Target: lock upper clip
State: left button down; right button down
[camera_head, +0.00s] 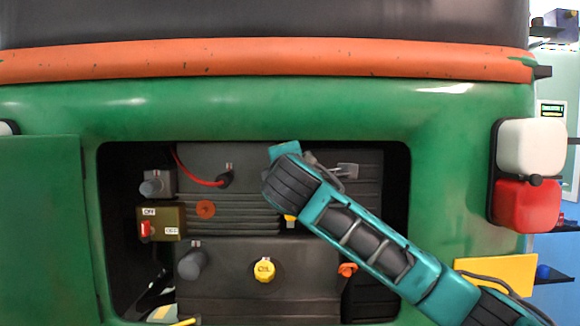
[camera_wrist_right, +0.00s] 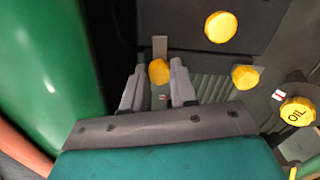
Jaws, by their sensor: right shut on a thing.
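My right gripper (camera_wrist_right: 158,88) reaches into the upper right of the engine bay. In the head view a grey metal piece (camera_head: 347,170) shows beside the gripper (camera_head: 318,166); my wrist hides part of this area. Whether the clip is latched cannot be told. My left gripper is not in view.
The green rickshaw body (camera_head: 250,110) frames the bay, with an open panel (camera_head: 40,220) at left. Near my arm are a yellow oil cap (camera_head: 264,270) and an orange knob (camera_head: 348,269). A switch box (camera_head: 175,223) and red cable (camera_head: 192,178) lie left.

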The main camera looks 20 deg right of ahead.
jog(key=shift+m, duration=0.5)
jog(key=c, duration=0.9)
grip_release()
jog(key=v, duration=1.3)
